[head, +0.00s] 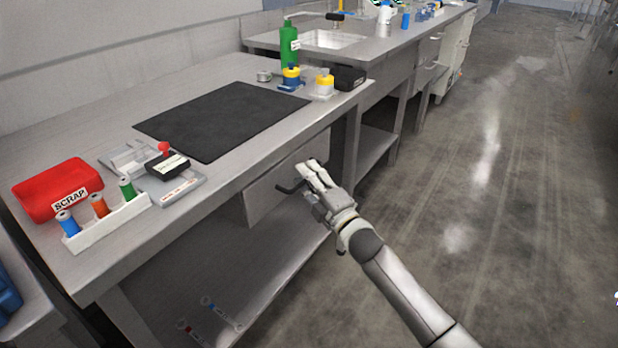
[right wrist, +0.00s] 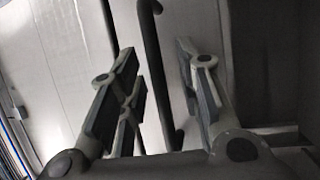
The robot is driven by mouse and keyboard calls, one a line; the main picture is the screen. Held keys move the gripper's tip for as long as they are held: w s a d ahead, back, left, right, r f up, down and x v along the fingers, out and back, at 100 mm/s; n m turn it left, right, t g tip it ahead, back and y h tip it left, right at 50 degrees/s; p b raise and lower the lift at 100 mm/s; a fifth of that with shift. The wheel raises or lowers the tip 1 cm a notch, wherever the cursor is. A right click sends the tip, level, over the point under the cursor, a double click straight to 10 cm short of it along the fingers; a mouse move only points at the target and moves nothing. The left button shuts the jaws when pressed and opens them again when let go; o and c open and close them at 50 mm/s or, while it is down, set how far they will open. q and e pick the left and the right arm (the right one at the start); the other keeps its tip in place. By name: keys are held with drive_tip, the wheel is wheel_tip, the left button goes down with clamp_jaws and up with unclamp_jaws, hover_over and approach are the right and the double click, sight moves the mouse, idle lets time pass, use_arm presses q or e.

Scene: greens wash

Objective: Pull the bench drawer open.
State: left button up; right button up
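The bench drawer (head: 266,196) is a grey front under the worktop, and it looks flush with the bench. Its dark bar handle (head: 285,189) shows beside my right gripper (head: 307,174), which is at the drawer front. In the right wrist view the handle (right wrist: 152,60) runs between the two fingers of the gripper (right wrist: 158,88). The fingers stand apart with a gap on each side of the bar. Part of the drawer front is hidden behind the gripper in the head view. My left gripper is not in view.
The bench top holds a dark mat (head: 222,120), a red scrap bin (head: 58,190), a white rack (head: 108,222) of coloured bottles and a green bottle (head: 289,45). A lower shelf (head: 262,285) lies below the drawer. The floor (head: 490,200) to the right is clear.

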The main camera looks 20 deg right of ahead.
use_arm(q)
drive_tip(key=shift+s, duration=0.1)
use_arm(e)
clamp_jaws()
drive_tip(key=shift+d, duration=0.15)
